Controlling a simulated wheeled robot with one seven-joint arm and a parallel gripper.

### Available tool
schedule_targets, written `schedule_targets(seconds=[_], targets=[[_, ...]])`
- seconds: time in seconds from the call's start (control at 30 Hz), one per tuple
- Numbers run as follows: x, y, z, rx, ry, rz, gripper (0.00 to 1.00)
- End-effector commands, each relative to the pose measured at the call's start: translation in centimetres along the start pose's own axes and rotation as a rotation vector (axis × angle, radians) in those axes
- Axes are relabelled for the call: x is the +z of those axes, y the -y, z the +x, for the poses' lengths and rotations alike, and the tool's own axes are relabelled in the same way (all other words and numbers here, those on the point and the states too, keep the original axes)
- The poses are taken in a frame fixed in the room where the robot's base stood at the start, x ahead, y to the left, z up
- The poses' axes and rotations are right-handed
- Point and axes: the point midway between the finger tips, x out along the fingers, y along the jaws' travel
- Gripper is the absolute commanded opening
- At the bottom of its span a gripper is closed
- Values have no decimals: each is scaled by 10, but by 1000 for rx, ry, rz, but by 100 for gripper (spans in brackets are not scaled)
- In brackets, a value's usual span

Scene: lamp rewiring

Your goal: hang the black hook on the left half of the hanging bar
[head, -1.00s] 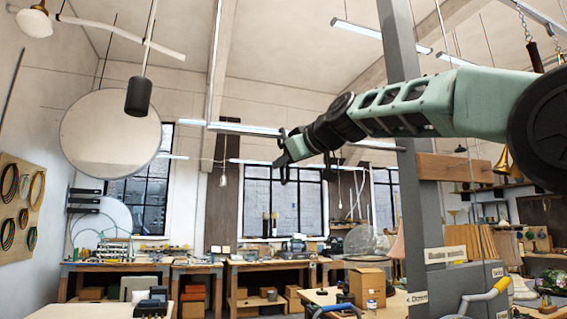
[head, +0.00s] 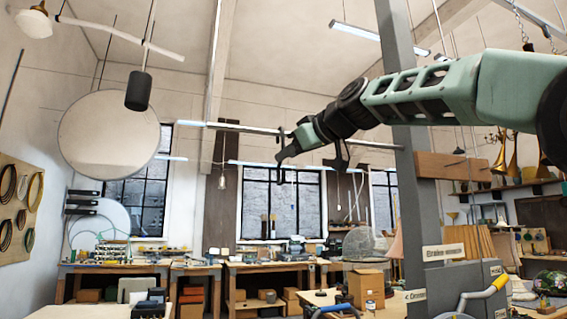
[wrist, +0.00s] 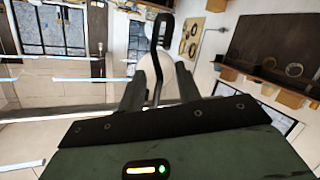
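The hanging bar (head: 245,128) is a thin pale horizontal rod high in the middle of the head view. My gripper (head: 284,152) is at the bar's height in the picture, close to the bar's middle. It is shut on the black hook (head: 280,176), whose dark curved ends show above and below the fingertips. In the wrist view the hook (wrist: 161,30) stands up between the two fingers of my gripper (wrist: 160,82), its bent end beyond the tips. Whether the hook touches the bar or is in front of it I cannot tell.
A black cylindrical lamp (head: 138,91) and a large round disc (head: 108,128) hang to the left. A bare bulb (head: 222,182) hangs below the bar's left part. A grey post (head: 400,130) stands right of my gripper. Workbenches (head: 265,267) line the back.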

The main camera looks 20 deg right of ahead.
Motion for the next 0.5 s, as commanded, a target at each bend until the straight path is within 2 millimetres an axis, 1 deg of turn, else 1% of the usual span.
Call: schedule_targets(seconds=[0.03, 0.3, 0.4, 0.5], targets=[[3, 1, -12, 4, -4, -1, 34], [3, 1, -77, 4, -4, -1, 34], [2, 0, -98, 4, -3, -1, 34], [2, 0, -116, 4, -2, 0, 34]])
